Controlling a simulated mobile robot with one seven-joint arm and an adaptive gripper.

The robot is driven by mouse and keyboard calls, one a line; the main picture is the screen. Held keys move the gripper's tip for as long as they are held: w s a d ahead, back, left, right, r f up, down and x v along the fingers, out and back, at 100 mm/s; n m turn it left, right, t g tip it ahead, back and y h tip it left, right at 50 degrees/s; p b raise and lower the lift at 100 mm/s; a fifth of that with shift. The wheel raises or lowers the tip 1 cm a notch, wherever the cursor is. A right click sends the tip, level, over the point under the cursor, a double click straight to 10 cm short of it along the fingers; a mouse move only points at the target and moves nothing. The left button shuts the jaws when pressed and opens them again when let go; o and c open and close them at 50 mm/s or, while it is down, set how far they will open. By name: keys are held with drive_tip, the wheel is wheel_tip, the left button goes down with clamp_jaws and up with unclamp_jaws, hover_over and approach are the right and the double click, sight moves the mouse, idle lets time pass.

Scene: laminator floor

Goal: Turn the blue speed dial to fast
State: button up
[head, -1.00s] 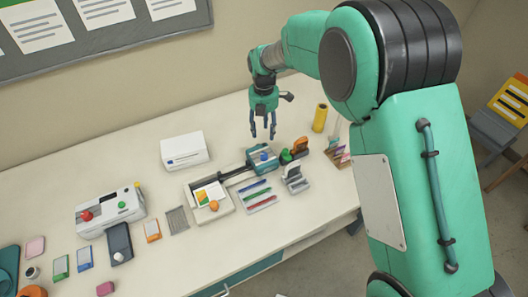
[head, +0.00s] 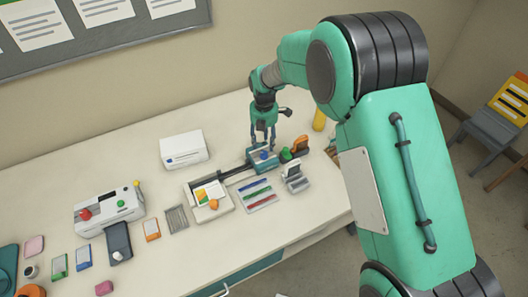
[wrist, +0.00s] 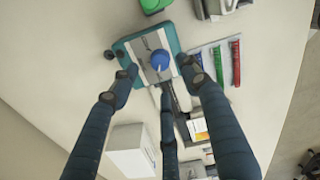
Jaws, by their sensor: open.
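The blue speed dial (head: 263,155) is a small round knob on a teal-blue box with a pale top plate (head: 264,166). In the wrist view the dial (wrist: 160,60) shows a light pointer line on its top. My gripper (head: 264,145) is open, with its fingers pointing down just above and behind the box. I cannot tell whether any finger touches the box. The speed markings are too small to read.
Coloured pens (head: 258,194) lie in front. A grey punch-like device (head: 296,178), a green item (head: 286,155) and an orange item (head: 300,145) stand close on the right.

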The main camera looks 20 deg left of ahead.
sight(264, 153)
drive_tip(key=shift+f, duration=3)
drive_tip(key=c, duration=1.2)
